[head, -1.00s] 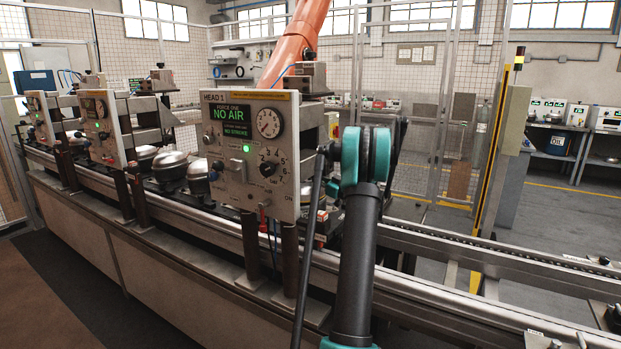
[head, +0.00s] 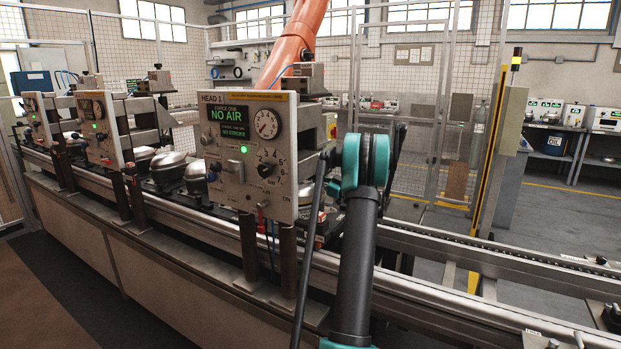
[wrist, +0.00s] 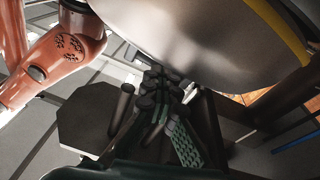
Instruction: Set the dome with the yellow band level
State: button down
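In the wrist view a large silver dome (wrist: 205,40) with a yellow band (wrist: 282,30) fills the top, very close to my gripper. The band slants down to the right in this view. My gripper (wrist: 163,88) is just below the dome's underside, its dark ribbed fingers drawn together at the tips with nothing seen between them. I cannot tell whether the tips touch the dome. In the head view my gripper and the banded dome are hidden behind the HEAD 1 panel (head: 232,180) and my arm.
Other silver domes (head: 171,166) sit on the line left of the HEAD 1 panel, which reads NO AIR. Posts hold the panel above the conveyor rail (head: 450,290). An orange robot arm (head: 296,38) stands behind it, also in the wrist view (wrist: 62,55). The right-hand rail is mostly clear.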

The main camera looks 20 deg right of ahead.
jog(key=shift+d+n, duration=0.15)
jog(key=shift+n, duration=0.15)
jog(key=shift+w+d+n+g+y, duration=0.3)
jog(key=shift+n+g+y, duration=0.1)
jog(key=shift+n, duration=0.3)
jog(key=shift+f, duration=0.15)
dwell(0.4)
jog(key=c, duration=2.3)
grip_release()
jog(key=o, duration=0.5)
jog(key=shift+s, duration=0.1)
jog(key=v, duration=1.2)
